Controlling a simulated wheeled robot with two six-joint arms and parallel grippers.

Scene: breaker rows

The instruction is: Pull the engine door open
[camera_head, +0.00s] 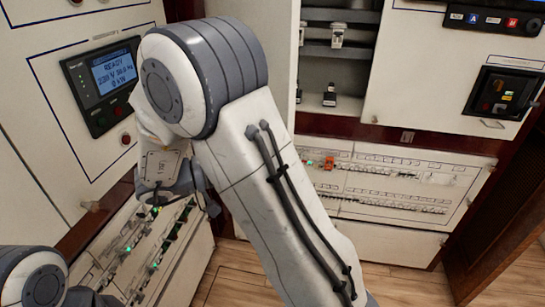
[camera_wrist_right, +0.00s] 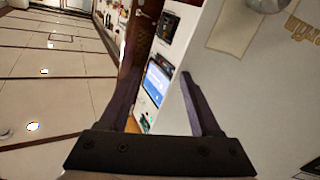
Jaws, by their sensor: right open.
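A pale panel (camera_wrist_right: 245,75) with partly cut-off gold letters (camera_wrist_right: 300,28) fills the right of the right wrist view. It may be the engine door, but I cannot read the whole word. A round silver fitting (camera_wrist_right: 268,4) is cut off at its top edge. My right gripper (camera_wrist_right: 160,85) is open and empty, its right finger in front of the pale panel; I cannot tell if it touches. In the head view, a large white and grey arm of mine crosses the middle. A partly hidden wrist shows behind its elbow; I cannot tell its jaw state.
The head view shows a lit READY display (camera_head: 112,75) on the left wall, and breaker rows at lower left (camera_head: 135,255) and on the back wall (camera_head: 390,185). Open shelves (camera_head: 338,55) stand at the back. Wooden floor (camera_head: 400,285) is clear at lower right.

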